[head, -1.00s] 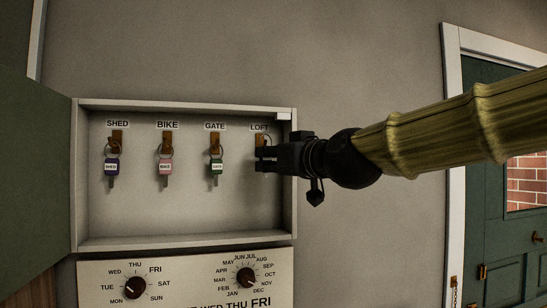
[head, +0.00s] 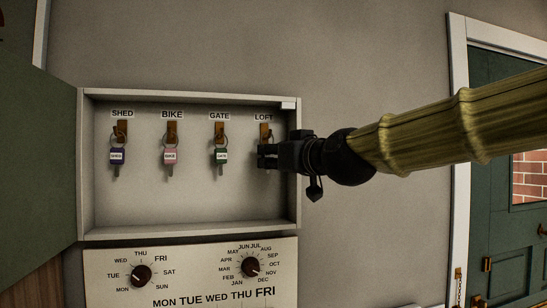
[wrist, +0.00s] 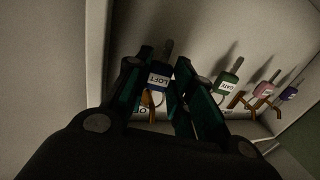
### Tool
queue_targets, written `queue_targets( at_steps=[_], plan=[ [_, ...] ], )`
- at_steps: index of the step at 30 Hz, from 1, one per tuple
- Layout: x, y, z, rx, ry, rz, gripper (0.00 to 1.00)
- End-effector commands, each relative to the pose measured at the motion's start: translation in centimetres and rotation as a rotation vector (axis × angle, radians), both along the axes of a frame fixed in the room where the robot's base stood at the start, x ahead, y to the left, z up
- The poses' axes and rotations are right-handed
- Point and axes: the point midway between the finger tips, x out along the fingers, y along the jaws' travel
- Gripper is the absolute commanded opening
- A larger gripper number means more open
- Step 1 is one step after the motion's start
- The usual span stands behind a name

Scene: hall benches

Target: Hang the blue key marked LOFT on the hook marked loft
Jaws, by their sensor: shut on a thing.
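The blue key marked LOFT (wrist: 159,77) is between my gripper's fingers in the wrist view, its label facing the camera. My gripper (head: 262,156) is shut on it, just below the hook marked loft (head: 264,130) at the cabinet's right end. In the head view the fingers hide the blue key's body. A thin ring shows beside the loft hook, near its top. I cannot tell for certain whether the ring is around the hook. The loft hook also shows partly behind the fingers in the wrist view (wrist: 147,103).
The purple SHED key (head: 117,156), pink BIKE key (head: 170,156) and green GATE key (head: 221,155) hang on their own hooks to the left. The cabinet's right wall (head: 294,190) is close to my gripper. A dial panel (head: 195,270) sits below. The green cabinet door (head: 38,160) stands open at left.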

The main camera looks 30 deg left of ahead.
Motion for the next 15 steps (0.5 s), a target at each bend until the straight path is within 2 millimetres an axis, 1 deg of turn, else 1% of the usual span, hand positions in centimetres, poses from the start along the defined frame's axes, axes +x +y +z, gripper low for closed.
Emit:
queue_targets(
  at_steps=[13, 14, 15],
  plan=[
    [-0.01, 0.0, 0.01, 0.0, 0.0, 0.0, 0.0],
    [-0.01, 0.0, 0.01, 0.0, 0.0, 0.0, 0.27],
    [-0.01, 0.0, 0.01, 0.0, 0.0, 0.0, 0.35]
  ],
)
